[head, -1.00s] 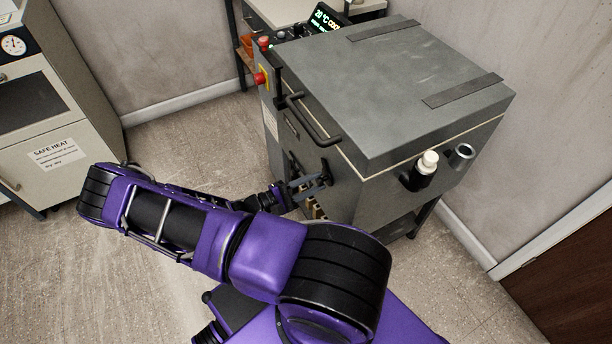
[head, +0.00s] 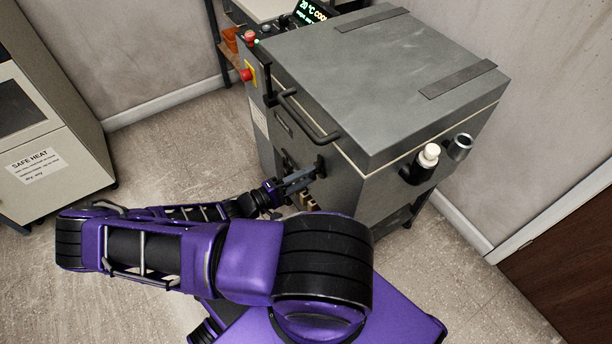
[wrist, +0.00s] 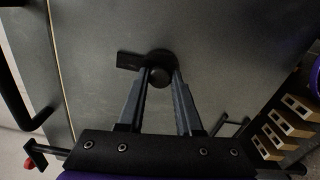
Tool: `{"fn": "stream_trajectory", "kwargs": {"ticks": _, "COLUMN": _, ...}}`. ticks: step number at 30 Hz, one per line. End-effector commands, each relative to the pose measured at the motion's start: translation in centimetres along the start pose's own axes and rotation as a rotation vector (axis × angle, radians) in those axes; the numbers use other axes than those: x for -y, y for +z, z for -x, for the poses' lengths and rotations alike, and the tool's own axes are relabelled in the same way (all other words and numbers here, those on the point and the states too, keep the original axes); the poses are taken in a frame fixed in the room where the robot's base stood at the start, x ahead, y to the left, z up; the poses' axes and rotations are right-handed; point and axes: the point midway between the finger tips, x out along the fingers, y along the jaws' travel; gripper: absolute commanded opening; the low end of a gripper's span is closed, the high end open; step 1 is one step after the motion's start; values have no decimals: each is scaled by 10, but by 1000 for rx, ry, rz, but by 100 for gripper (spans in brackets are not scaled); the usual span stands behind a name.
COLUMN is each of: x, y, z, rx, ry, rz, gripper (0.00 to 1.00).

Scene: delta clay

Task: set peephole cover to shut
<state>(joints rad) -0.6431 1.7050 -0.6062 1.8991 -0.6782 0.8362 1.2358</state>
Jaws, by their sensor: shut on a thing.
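The kiln (head: 375,95) is a grey box with a flat lid and a front face turned to the left. The peephole cover (head: 320,166) is a small black piece on that front face. In the wrist view the cover (wrist: 129,60) shows as a dark disc with a short flat tab reaching left and a round knob (wrist: 160,78) in front. My gripper (head: 304,180) reaches the front face from the left. In the wrist view my gripper (wrist: 160,82) has its two grey fingers closed on either side of the knob. The hole itself is not visible.
A black bar handle (head: 308,118) juts from the front face above my gripper. A red button (head: 247,75) is at the far front corner. A white-capped plug (head: 429,155) and a metal tube (head: 459,146) stick out on the right side. A beige cabinet (head: 55,140) stands left; floor between is clear.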

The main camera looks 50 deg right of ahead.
Motion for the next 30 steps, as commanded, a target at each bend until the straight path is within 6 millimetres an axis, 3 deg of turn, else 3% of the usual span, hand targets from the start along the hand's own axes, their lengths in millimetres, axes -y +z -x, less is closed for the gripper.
{"fn": "stream_trajectory", "kwargs": {"ticks": 8, "x": 0, "y": -2, "z": 1, "rx": -3, "ry": -3, "rz": -3, "gripper": 0}}
{"fn": "stream_trajectory", "kwargs": {"ticks": 9, "x": 0, "y": -2, "z": 1, "rx": -3, "ry": -3, "rz": -3, "gripper": 36}}
{"fn": "stream_trajectory", "kwargs": {"ticks": 14, "x": 0, "y": -1, "z": 1, "rx": -2, "ry": -2, "rz": -2, "gripper": 64}}
{"fn": "stream_trajectory", "kwargs": {"ticks": 26, "x": 0, "y": 0, "z": 1, "rx": 0, "ry": 0, "rz": -1, "gripper": 64}}
{"fn": "stream_trajectory", "kwargs": {"ticks": 30, "x": 0, "y": -1, "z": 10, "rx": -2, "ry": -1, "rz": -2, "gripper": 64}}
